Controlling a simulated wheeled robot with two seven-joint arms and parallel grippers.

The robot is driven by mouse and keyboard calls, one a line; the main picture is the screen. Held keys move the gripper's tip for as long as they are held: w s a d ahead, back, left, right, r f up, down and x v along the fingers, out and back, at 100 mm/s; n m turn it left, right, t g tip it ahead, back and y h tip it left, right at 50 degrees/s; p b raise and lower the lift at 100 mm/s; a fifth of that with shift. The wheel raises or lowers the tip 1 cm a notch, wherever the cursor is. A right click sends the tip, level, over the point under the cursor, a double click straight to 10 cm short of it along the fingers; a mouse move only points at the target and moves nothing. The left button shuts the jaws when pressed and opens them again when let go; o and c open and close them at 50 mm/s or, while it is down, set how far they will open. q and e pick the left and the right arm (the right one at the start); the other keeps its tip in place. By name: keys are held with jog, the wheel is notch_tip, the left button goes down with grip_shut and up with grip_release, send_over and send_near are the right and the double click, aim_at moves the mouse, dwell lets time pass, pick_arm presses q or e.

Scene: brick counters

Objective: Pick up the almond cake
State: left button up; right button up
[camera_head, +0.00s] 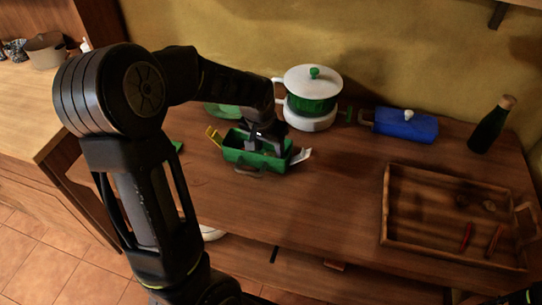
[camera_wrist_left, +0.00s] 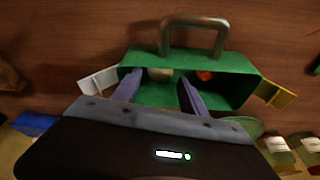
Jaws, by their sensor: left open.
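A green box (camera_head: 240,151) with a metal handle and open end flaps stands on the wooden counter. In the left wrist view the box (camera_wrist_left: 215,64) shows a beige rounded item (camera_wrist_left: 160,74) and a small red item (camera_wrist_left: 205,76) inside. The beige item may be the almond cake, but it is too small and blurred to be sure. My left gripper (camera_head: 263,147) points down into the box's open top. In the wrist view its two fingers (camera_wrist_left: 158,80) are apart, with the beige item seen between them and nothing gripped.
A white and green pot (camera_head: 312,96) stands behind the box, close to the gripper. A wooden tray (camera_head: 388,215) holds small items. The counter between box and tray is clear.

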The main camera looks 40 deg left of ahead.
aim_at(270, 153)
pick_arm(q)
jog(key=x, duration=0.3)
jog(key=shift+f, duration=0.1)
dwell(0.4)
jog(key=c, duration=1.1)
notch_tip(270, 153, up, 10)
jog(key=shift+r+b, duration=0.1)
jog(key=shift+b, duration=0.4)
grip_shut()
